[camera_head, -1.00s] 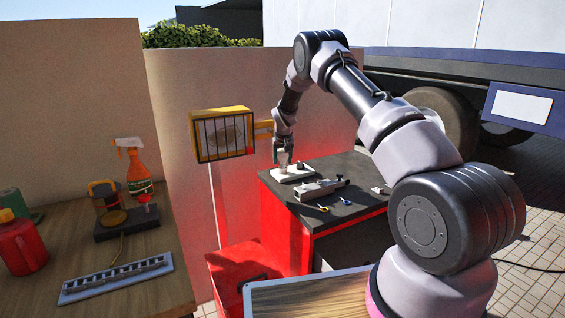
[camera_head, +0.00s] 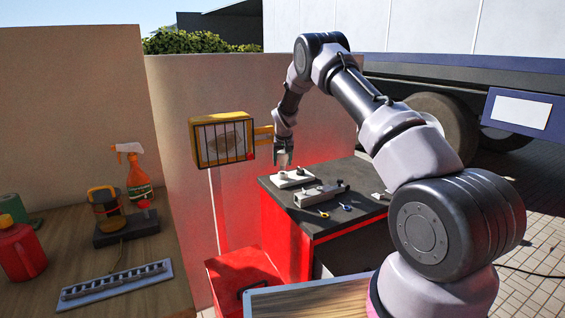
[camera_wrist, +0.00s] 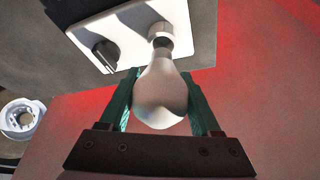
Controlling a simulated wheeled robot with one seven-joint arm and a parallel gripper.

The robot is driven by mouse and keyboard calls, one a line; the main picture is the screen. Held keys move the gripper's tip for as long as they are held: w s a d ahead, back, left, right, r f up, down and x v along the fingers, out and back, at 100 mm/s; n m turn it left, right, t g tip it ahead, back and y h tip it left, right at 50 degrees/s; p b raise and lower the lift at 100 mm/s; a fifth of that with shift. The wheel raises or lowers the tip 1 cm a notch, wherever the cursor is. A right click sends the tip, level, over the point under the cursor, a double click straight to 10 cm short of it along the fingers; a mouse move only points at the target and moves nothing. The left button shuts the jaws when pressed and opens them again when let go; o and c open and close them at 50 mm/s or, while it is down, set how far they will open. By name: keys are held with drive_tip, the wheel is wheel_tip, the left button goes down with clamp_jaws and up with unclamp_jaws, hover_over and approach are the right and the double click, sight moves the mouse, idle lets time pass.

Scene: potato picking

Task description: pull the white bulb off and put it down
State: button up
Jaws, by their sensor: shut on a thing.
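The white bulb (camera_wrist: 163,92) is between the green fingers of my gripper (camera_wrist: 160,108) in the wrist view. My gripper is shut on its round end. The bulb's narrow end points at the round socket (camera_wrist: 162,30) on a white base plate (camera_wrist: 125,25), and its dark metal base shows close to the socket mouth. In the head view, my gripper (camera_head: 284,150) holds the bulb (camera_head: 284,161) just above the base plate (camera_head: 299,181), with what looks like a small gap. The fingers partly hide the bulb there.
The plate has a black knob (camera_wrist: 105,54) beside the socket. A grey metal device (camera_head: 320,195) and small yellow and blue items lie on the dark bench top (camera_head: 352,172). A yellow caged lamp (camera_head: 221,137) stands close left of my gripper. A white ring (camera_wrist: 20,118) shows at left.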

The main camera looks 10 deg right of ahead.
sight(283, 153)
drive_tip(key=shift+r, duration=1.5)
drive_tip(key=shift+r, duration=0.1)
drive_tip(key=shift+r, duration=1.4)
drive_tip(key=shift+r, duration=1.5)
drive_tip(key=shift+r, duration=1.5)
